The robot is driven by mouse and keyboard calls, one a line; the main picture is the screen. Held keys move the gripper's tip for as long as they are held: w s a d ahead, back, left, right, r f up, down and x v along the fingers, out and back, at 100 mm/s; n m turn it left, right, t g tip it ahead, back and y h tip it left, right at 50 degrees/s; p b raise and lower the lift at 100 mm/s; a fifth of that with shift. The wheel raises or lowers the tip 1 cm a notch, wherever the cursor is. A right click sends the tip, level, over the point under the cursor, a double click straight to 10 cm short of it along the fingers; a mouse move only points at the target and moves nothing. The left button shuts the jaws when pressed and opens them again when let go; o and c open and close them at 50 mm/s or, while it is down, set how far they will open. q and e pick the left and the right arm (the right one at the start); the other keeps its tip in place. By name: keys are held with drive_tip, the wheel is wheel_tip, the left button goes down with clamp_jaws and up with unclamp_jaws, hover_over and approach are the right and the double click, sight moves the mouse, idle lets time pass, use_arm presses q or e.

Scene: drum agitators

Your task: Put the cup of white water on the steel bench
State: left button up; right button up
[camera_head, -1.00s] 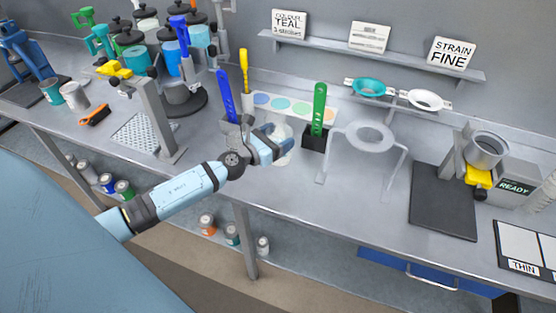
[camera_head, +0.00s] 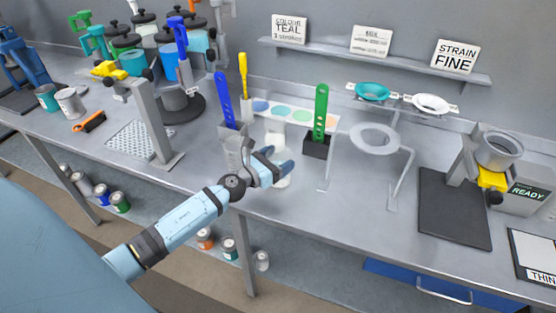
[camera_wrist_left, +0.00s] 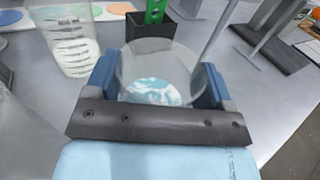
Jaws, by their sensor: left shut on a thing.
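My left gripper (camera_head: 280,170) is shut on a clear cup (camera_head: 283,181) near the front of the steel bench (camera_head: 300,215). In the left wrist view the cup (camera_wrist_left: 155,62) stands between the two blue fingers (camera_wrist_left: 158,88), with white liquid and bluish patches low in it. I cannot tell whether its base touches the bench. A clear graduated beaker with white contents (camera_wrist_left: 72,48) stands beyond it to the left. My right gripper is not in view.
A black holder (camera_head: 316,147) with a green tool and a ring stand (camera_head: 373,139) are to the right of the cup. A grey holder (camera_head: 233,150) with a blue tool is to the left. Bare bench lies right of the cup, before a dark mat (camera_head: 453,210).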

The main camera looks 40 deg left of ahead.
use_arm(q)
drive_tip(key=o, duration=0.6)
drive_tip(key=shift+f, duration=0.15)
drive_tip(key=o, duration=0.4)
drive_tip(key=shift+r+p, duration=0.3)
drive_tip(key=shift+r, duration=0.05)
drive_tip(key=b+v, duration=0.1)
drive_tip(key=v, duration=0.2)
drive_tip(key=b+v, duration=0.1)
drive_tip(key=v, duration=0.3)
drive_tip(key=b+v, duration=0.1)
drive_tip(key=v, duration=0.2)
drive_tip(key=shift+s+a+f, duration=0.1)
drive_tip(key=shift+s+f, duration=0.1)
drive_tip(key=shift+f, duration=0.1)
drive_tip(key=shift+s+a+r+b, duration=0.2)
drive_tip(key=shift+s+b, duration=0.2)
drive_tip(key=shift+s, duration=0.3)
